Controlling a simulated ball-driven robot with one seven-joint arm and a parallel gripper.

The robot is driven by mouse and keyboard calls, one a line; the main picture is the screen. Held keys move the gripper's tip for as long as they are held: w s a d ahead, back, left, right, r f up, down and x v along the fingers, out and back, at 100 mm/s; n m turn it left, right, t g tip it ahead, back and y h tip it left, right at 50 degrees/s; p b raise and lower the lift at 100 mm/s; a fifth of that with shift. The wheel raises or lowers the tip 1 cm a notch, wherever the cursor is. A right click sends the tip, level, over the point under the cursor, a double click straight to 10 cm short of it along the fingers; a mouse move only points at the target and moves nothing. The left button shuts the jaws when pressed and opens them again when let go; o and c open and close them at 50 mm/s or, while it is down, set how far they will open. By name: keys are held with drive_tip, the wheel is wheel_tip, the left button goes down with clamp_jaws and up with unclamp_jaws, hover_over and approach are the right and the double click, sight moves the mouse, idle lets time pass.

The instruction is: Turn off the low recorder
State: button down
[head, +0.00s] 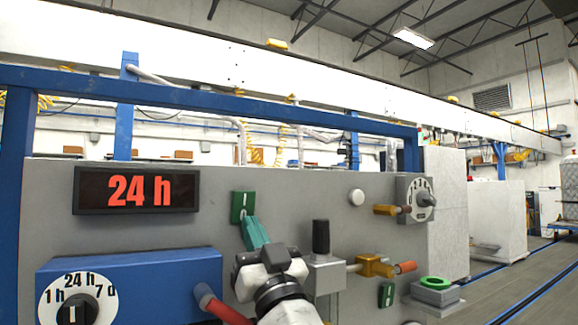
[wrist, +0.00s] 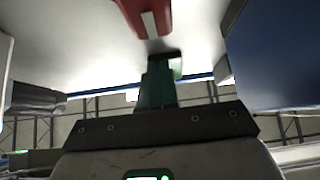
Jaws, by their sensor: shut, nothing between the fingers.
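A blue box (head: 130,275) at the lower left of the head view carries a white dial with a black knob (head: 74,313). The dial reads 1 h, 24 h and 7 d, and the knob's white mark points up toward 24 h. A dark display (head: 136,190) above it shows "24 h" in red. No label marks either as the low recorder. My gripper (head: 249,222) has teal fingers, which are shut and empty. It is in front of the grey panel, just below a green plate (head: 242,204); contact cannot be told. The fingers (wrist: 160,62) also show in the wrist view.
A red lever (head: 222,307) juts from the box's right side. A red part (wrist: 145,15) hangs near the fingers in the wrist view.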

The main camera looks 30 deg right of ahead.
drive_tip(key=s+r+b, duration=0.1)
drive_tip(key=s+r, duration=1.1)
drive_tip(key=s, duration=0.2)
drive_tip(key=shift+r+t+b, duration=0.25)
drive_tip(key=shift+t+b, duration=0.15)
drive_tip(key=shift+s+a+f, duration=0.1)
drive_tip(key=shift+s, duration=0.05)
